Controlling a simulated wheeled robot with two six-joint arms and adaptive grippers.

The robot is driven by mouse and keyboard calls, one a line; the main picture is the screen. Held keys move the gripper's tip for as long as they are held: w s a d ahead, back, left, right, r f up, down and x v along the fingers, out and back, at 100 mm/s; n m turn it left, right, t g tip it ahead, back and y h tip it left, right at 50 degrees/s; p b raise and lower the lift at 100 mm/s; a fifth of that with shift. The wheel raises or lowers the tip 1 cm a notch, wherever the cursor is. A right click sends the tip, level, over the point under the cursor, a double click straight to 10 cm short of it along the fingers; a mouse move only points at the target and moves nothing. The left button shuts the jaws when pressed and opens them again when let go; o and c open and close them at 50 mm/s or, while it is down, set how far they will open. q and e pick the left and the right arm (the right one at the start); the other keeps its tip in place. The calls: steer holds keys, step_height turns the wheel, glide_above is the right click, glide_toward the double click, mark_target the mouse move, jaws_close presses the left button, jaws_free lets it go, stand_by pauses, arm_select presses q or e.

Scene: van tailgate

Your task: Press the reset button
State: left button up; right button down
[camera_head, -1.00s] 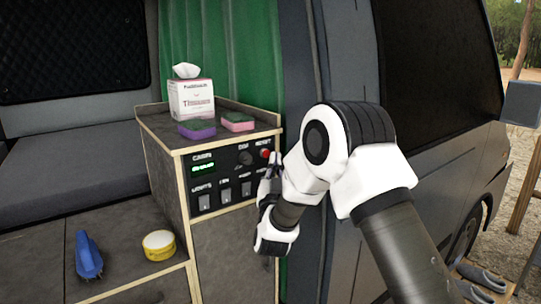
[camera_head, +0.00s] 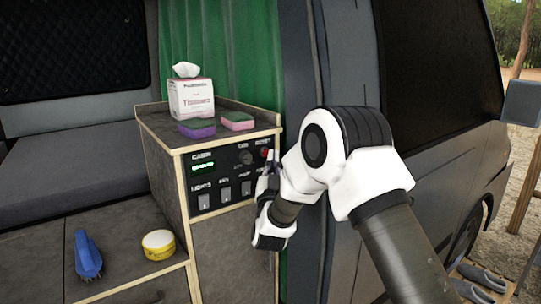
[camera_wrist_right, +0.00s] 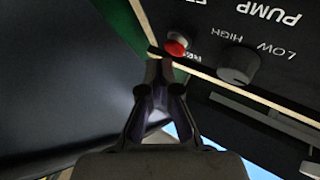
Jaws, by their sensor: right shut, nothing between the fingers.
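The red reset button (camera_head: 264,153) sits at the upper right of the black control panel (camera_head: 222,178) on the cabinet front. It also shows in the right wrist view as a red button (camera_wrist_right: 175,47), with the tips of my right gripper (camera_wrist_right: 160,70) just below it in the picture. My right gripper (camera_head: 270,165) is shut and empty, close in front of the panel's right end. Whether the fingertips touch the button I cannot tell. My left gripper is not in view.
A grey knob (camera_wrist_right: 238,65) is beside the button on the panel, with switches lower down. A tissue box (camera_head: 191,98), a purple sponge (camera_head: 197,128) and a pink-green sponge (camera_head: 237,121) stand on the cabinet top. A blue brush (camera_head: 88,255) and yellow tub (camera_head: 158,244) lie lower left.

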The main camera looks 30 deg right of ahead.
steer(key=shift+w, duration=0.35)
steer(key=shift+a+r, duration=0.1)
steer(key=shift+w, duration=0.4)
stand_by(0.5)
steer(key=shift+s, duration=0.2)
steer(key=shift+s+b, duration=0.5)
steer(key=shift+s, duration=0.25)
